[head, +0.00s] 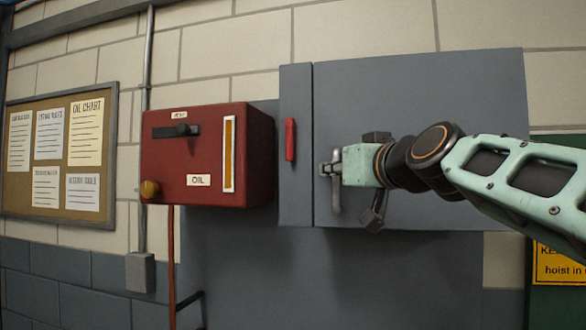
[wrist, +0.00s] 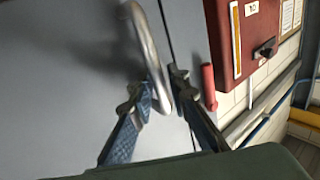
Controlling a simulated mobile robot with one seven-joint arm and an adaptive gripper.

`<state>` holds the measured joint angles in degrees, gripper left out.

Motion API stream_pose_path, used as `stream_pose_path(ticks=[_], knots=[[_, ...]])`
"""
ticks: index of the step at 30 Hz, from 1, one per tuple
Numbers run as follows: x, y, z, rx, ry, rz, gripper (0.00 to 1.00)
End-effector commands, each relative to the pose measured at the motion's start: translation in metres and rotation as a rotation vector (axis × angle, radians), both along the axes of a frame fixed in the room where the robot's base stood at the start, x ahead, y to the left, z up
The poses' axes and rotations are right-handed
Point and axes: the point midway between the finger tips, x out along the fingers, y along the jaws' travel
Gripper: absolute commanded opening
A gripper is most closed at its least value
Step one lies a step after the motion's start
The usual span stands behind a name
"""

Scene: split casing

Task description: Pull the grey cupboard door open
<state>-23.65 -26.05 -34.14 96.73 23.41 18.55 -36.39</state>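The grey cupboard door (head: 430,110) is shut, with a dark seam along its left edge. Its silver bar handle (head: 336,196) stands near that seam; it also shows in the wrist view as a curved bar (wrist: 146,42). My gripper (head: 337,169) is at the handle, reaching in from the right. In the wrist view, my gripper's two fingers (wrist: 163,92) are on either side of the bar's lower end, close against it, and appear shut on it. The exact contact on the right finger is hard to see.
A red oil box (head: 210,160) with a black lever juts from the wall left of the cupboard. A red grip (head: 290,140) is on the narrow panel beside the seam. A notice board (head: 60,217) hangs at far left. A yellow sign (head: 558,266) is at lower right.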

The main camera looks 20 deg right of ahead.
Motion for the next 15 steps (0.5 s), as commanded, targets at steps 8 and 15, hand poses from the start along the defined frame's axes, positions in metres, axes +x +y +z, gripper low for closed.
stream_pose_path(ticks=[8, 15], knots=[[-0.0002, -0.0002, 0.0, 0.001, 0.0, 0.0, 0.04], [-0.0003, -0.0001, 0.0, 0.001, 0.0, 0.0, 0.0]])
